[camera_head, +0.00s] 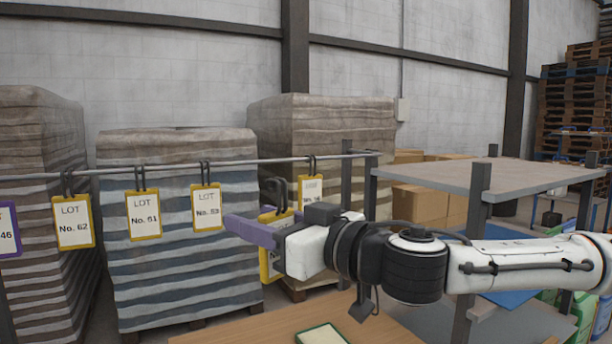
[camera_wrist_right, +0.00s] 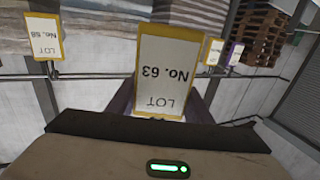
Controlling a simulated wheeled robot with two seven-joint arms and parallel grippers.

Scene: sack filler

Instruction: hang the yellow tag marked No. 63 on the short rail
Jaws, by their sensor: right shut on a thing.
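The yellow tag marked No. 63 (camera_wrist_right: 165,72) shows large and upside down in the right wrist view, between the purple fingers of my right gripper. In the head view my right gripper (camera_head: 250,229) is shut on this tag (camera_head: 268,264), which is partly hidden by the fingers. Its dark hooks (camera_head: 276,190) stand up above the gripper, below and in front of the grey rail (camera_head: 235,162), and look apart from it. I cannot tell whether this rail is the short one. My left gripper is not in view.
Yellow tags No. 62 (camera_head: 73,222), No. 51 (camera_head: 143,215) and one reading like No. 53 (camera_head: 206,207) hang on the rail. Another yellow tag (camera_head: 310,191) hangs near the rail's right post (camera_head: 346,185). A green-edged card (camera_head: 321,335) lies on the wooden table (camera_head: 250,331).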

